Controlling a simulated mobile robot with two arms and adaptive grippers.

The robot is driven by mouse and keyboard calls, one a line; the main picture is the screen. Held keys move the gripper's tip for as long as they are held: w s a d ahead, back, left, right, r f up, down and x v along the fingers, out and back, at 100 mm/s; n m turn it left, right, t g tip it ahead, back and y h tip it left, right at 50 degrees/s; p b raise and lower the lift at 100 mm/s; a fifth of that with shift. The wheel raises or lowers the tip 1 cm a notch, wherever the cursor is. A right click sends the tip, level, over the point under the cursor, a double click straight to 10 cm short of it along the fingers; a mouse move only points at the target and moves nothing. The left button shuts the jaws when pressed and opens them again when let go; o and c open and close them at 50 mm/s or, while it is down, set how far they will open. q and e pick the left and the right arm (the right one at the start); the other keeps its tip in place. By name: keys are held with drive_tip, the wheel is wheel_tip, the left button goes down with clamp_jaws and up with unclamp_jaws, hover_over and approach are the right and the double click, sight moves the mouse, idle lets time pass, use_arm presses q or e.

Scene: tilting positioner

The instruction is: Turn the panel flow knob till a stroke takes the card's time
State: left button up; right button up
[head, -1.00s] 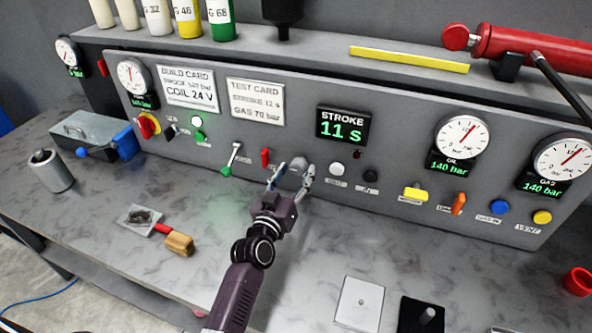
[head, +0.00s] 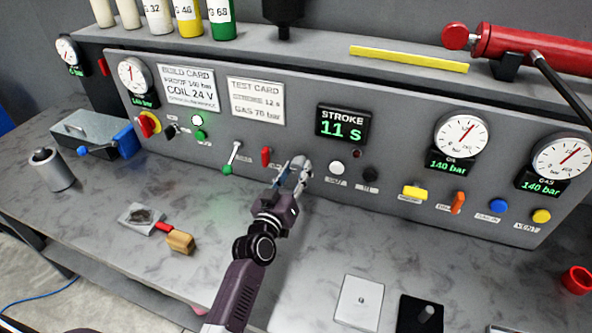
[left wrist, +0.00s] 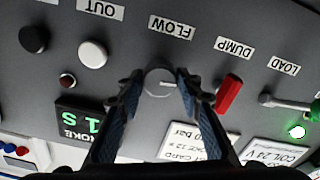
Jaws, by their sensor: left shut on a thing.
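The flow knob (left wrist: 160,82) is a round grey knob under the FLOW label in the left wrist view, with a pale line on its face. My left gripper (left wrist: 160,90) has a finger on each side of it and is shut on it. In the head view my left gripper (head: 296,174) is at the panel's lower middle and largely hides the knob. The stroke display (head: 342,124) reads 11 s in green. The test card (head: 256,101) appears to read stroke 12 s and gas 70 bar. My right gripper is not in view.
A red dump lever (head: 266,157) is close left of my gripper, and a white button (head: 337,168) close right. The oil gauge (head: 461,136) and gas gauge (head: 562,161) both read 140 bar.

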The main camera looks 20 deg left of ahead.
use_arm(q)
drive_tip(key=n, duration=0.3)
drive_tip(key=o, duration=1.1)
drive_tip(key=shift+o, duration=0.2)
drive_tip(key=shift+s, duration=0.1)
drive_tip(key=s, duration=1.2)
drive_tip(key=shift+a, duration=0.2)
